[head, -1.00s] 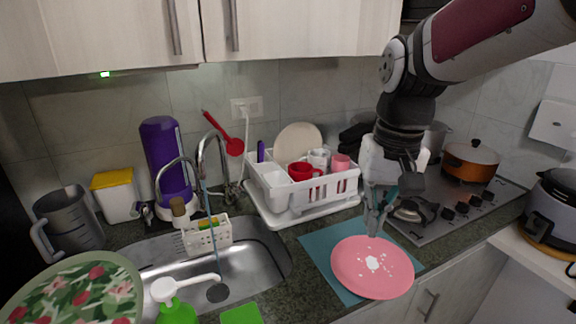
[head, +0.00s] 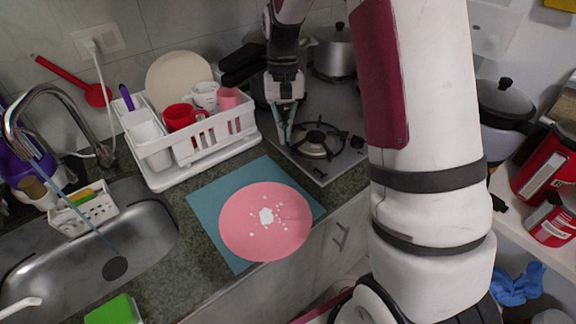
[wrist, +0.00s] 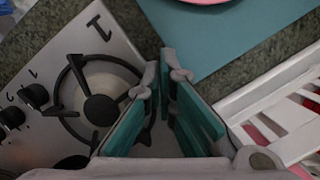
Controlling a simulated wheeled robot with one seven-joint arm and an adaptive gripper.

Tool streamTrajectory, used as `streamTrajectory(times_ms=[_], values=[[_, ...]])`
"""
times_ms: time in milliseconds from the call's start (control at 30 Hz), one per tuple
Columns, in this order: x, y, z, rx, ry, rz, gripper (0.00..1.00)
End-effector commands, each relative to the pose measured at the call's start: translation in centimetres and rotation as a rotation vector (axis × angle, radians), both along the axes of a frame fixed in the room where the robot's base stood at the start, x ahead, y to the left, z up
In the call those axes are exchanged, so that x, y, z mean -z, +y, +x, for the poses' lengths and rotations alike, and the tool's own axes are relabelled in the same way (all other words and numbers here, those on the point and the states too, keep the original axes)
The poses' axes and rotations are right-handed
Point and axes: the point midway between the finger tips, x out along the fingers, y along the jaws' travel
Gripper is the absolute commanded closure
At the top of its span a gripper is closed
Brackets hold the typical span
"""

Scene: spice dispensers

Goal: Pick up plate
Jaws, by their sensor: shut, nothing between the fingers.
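Only a sliver of the plate's rim (wrist: 205,1) shows at the top of the wrist view. My gripper (head: 284,139) is behind and apart from the plate, near the left edge of the stove. In the wrist view my gripper (wrist: 165,62) has its teal-padded fingers angled together, shut and empty. A beige plate (head: 178,75) stands upright in the dish rack.
The white dish rack (head: 205,150), holding a red mug (head: 180,117) and other cups, is left of my gripper. The stove (head: 335,165) with a burner is at its right. The sink (head: 140,235) lies left of the mat.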

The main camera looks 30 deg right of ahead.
Motion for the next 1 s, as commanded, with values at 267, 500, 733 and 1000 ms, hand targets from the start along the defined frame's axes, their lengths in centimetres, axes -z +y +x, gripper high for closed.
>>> streamTrajectory(times_ms=[267,500,733,1000], values=[[5.4,0.6,-1.4,-0.001,0.005,0.001,1.0],[7.2,1.5,-3.7,-0.001,0.002,0.001,1.0],[7.3,2.2,-5.3,-0.001,0.0,0.0,1.0],[7.4,2.3,-5.4,-0.001,0.0,0.0,1.0]])
